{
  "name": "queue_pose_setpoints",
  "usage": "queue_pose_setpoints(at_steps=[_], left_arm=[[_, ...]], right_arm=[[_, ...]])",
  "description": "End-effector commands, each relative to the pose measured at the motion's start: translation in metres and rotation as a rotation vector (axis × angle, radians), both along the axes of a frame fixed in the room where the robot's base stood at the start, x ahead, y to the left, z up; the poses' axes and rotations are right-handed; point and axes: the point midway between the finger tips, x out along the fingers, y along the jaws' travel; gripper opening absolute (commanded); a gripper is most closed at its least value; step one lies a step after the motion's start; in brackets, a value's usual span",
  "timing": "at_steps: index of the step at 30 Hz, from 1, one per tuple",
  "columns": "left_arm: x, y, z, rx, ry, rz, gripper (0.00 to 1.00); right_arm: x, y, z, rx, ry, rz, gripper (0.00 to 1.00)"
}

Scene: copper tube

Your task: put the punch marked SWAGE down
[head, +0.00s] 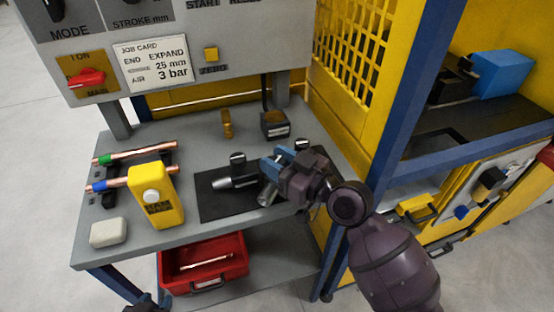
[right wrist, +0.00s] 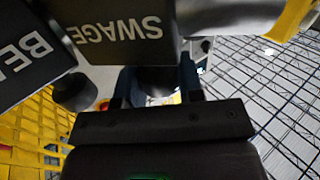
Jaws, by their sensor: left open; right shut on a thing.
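My right gripper (head: 272,168) is low over the black mat (head: 215,205) on the grey bench, shut on the punch marked SWAGE. The punch's bare metal end (head: 267,197) shows just below the fingers; they hide most of its body. In the right wrist view, the dark block lettered SWAGE (right wrist: 122,32) is close in front of the fingers. I cannot tell whether the punch touches the mat. Another punch (head: 235,175) lies on the mat to the left. My left gripper (head: 147,304), open, is partly visible at the bottom edge, away from the mat.
A block lettered BE (right wrist: 28,50) is close left in the wrist view. A dark knob (head: 302,145) is behind my right gripper. A yellow device (head: 158,197), copper tubes (head: 135,155) and a pale block (head: 108,232) occupy the left bench. The mat's front-left is bare.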

Motion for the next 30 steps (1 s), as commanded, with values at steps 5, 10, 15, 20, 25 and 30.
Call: queue_pose_setpoints(at_steps=[5,10,15,20,25,30], left_arm=[[-0.003,0.001,-0.005,0.0,0.009,0.001,0.41],[-0.006,0.001,-0.006,0.001,0.015,0.002,0.41],[-0.009,0.002,-0.008,0.002,0.02,0.003,0.41],[-0.01,0.002,-0.007,0.001,0.021,0.004,0.41],[-0.01,0.002,-0.008,0.002,0.022,0.003,0.41],[-0.01,0.002,-0.011,0.002,0.025,0.004,0.41]], right_arm=[[0.0,0.0,-0.001,0.003,-0.003,0.0,0.0],[0.0,0.0,-0.002,0.0,0.0,0.0,0.56],[0.0,0.0,-0.003,0.0,0.0,0.0,0.6],[0.0,0.0,-0.001,0.001,-0.001,0.0,0.6],[-0.007,-0.01,-0.001,-0.003,0.001,-0.002,0.6],[-0.025,-0.033,-0.002,-0.004,0.002,-0.002,0.6]])
